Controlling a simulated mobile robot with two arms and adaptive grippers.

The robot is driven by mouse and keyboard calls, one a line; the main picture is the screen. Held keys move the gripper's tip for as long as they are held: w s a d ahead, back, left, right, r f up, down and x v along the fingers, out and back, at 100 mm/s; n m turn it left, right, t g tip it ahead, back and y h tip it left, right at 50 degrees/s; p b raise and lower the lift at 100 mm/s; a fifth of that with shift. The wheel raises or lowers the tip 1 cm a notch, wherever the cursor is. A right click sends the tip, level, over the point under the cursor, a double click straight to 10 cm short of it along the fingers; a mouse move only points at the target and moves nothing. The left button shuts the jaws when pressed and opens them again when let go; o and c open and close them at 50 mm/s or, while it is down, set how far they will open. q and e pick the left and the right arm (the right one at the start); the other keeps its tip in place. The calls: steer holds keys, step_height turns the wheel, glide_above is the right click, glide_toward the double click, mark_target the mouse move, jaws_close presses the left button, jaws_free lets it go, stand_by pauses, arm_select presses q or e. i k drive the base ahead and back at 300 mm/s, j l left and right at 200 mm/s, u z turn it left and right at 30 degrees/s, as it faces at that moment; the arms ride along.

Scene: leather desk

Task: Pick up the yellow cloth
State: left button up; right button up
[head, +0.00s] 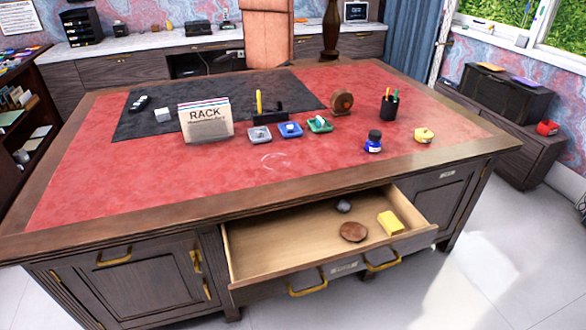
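A yellow folded-looking piece (391,223) lies in the right part of the open drawer (275,245); it may be the yellow cloth. A second, smaller yellow object (424,135) sits on the desk top near its right edge and seems to have a small knob on top. From here I cannot tell for certain which one is cloth. Neither of my grippers shows in the head view, and nothing is touching either yellow object.
The drawer sticks out from the desk front and also holds a brown disc (353,231) and a grey lump (343,205). On the red desk top (120,185) stand a rack (205,122), small trays, an ink bottle (373,141) and a pen cup (389,107). The desk's front left is clear.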

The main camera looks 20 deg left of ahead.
mark_target(390, 222)
steer(key=u, duration=0.35)
steer(key=i+l+u, duration=0.15)
steer(key=l+u, duration=0.35)
steer(key=i+l+u, duration=0.15)
steer(key=l+u, duration=0.15)
steer(key=u, duration=0.2)
